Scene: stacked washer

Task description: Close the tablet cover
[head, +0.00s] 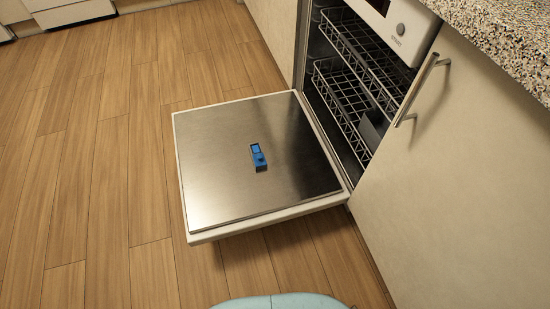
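A small blue tablet dispenser (259,157) sits near the middle of the metal inner face of the lowered dishwasher door (220,190). Neither of my grippers is in view.
The door lies open, roughly level, above the wooden floor (90,190). Wire racks (345,100) are inside the dishwasher to its right. A cabinet front with a metal handle (417,88) and a speckled countertop (510,30) stand at right. The floor at left is clear.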

